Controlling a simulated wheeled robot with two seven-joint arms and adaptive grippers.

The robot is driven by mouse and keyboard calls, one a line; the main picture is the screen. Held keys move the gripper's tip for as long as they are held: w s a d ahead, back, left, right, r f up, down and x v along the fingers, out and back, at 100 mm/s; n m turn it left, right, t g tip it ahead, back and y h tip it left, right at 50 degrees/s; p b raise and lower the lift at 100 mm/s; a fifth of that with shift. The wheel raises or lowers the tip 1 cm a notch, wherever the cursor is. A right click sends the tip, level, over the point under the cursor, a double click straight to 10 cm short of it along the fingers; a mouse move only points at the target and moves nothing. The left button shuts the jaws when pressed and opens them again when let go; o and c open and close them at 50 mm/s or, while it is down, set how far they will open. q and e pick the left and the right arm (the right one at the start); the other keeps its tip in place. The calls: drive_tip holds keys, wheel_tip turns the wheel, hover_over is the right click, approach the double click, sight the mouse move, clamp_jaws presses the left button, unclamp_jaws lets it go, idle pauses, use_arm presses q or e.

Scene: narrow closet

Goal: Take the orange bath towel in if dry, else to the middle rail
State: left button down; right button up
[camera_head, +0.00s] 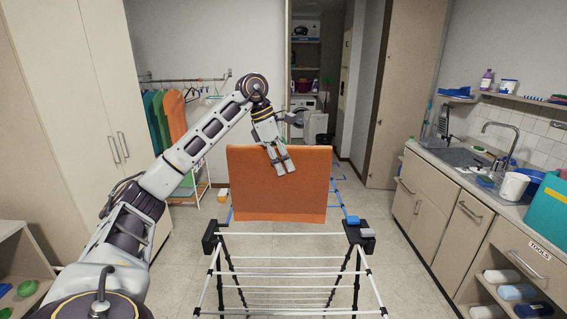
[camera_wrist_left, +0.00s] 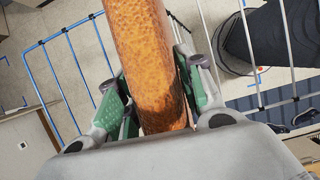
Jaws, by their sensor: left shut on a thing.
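The orange bath towel (camera_head: 279,195) hangs as a broad flat panel at the far part of the drying rack (camera_head: 287,235). Which rail lies under the towel is hidden. My right gripper is not in view.
The rack's white rails nearest me are bare. A blue clip-like piece (camera_head: 351,219) sits at its right side. A sink counter (camera_head: 440,157) lines the right and tall cupboards (camera_head: 70,100) the left. Clothes hang on a wall rail (camera_head: 185,79). A doorway with a washing machine (camera_head: 302,118) lies behind.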

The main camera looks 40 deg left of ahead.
use_arm(q)
drive_tip(key=shift+d+r, duration=0.1)
idle(0.3)
drive_tip(key=shift+w, duration=0.15)
drive_tip(key=shift+w+a+f, duration=1.05)
idle(0.4)
